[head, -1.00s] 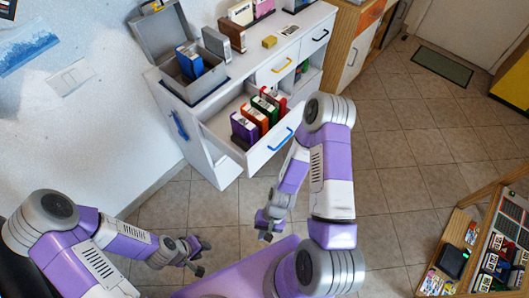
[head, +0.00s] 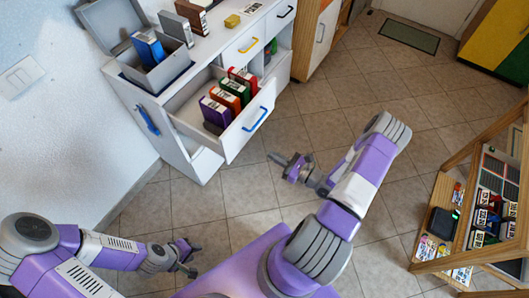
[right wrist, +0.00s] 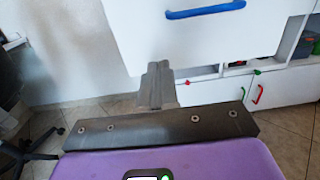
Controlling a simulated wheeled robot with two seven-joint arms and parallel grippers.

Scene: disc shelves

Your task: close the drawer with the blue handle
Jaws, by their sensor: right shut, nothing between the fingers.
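The white drawer with the blue handle (head: 255,119) is pulled out of the white cabinet. Its front (head: 240,135) faces my right arm, and several upright cases stand inside, purple (head: 213,115), orange, green and red. The blue handle also shows at the top of the right wrist view (right wrist: 205,10), on the white drawer front (right wrist: 200,45). My right gripper (head: 278,158) is shut and empty, in front of and below the drawer, apart from the handle. Its closed fingers show in the right wrist view (right wrist: 157,85). My left gripper (head: 192,258) is open and empty, low at the left.
A drawer with a yellow handle (head: 249,46) and one with a black handle (head: 285,12) are shut. A grey open box (head: 160,70) with a blue case stands on the cabinet top. A wooden shelf (head: 440,215) stands at the right. The tiled floor between is clear.

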